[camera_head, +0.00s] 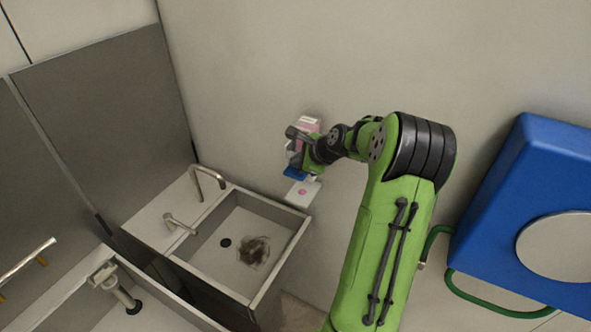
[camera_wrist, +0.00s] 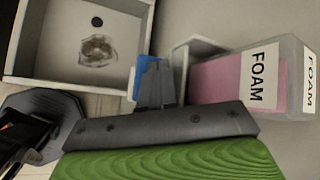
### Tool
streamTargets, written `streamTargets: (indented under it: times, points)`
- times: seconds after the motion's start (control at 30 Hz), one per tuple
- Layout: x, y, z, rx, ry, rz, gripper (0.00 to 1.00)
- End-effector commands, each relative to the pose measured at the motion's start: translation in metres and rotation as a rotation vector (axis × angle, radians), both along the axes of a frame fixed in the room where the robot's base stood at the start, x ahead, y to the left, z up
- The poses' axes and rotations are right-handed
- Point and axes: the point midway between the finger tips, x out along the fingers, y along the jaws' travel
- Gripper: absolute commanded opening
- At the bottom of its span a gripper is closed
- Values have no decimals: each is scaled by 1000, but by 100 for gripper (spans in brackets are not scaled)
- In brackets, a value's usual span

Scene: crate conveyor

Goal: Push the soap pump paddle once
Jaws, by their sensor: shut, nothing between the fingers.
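The soap dispenser (camera_head: 309,124) is on the wall above and right of the basin, partly hidden by my gripper. In the wrist view it is a clear box (camera_wrist: 225,85) with pink contents and FOAM labels. Its blue paddle (camera_head: 292,174) shows just below my gripper (camera_head: 294,160). In the wrist view the paddle (camera_wrist: 146,72) is partly covered by my shut, empty fingers (camera_wrist: 154,68). The fingertips overlap the paddle there; I cannot tell whether they touch it.
A white tray (camera_head: 301,195) with a pink spot is below the dispenser. A sink basin (camera_head: 215,262) with a brown stain is at lower left, with a tap (camera_head: 206,180). A blue wall unit (camera_head: 530,150) with a green hose is at right.

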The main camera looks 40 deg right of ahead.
Motion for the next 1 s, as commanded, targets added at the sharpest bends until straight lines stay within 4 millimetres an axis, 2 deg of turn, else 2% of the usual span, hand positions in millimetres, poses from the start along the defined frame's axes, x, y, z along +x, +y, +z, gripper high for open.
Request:
streamTargets:
  times: [0.17, 0.6, 1.0]
  points:
    - [0, 0, 6, 0, -1, -1, 0]
    - [0, 0, 52, -1, -1, 0, 0]
    - [0, 0, 49, -1, -1, 0, 0]
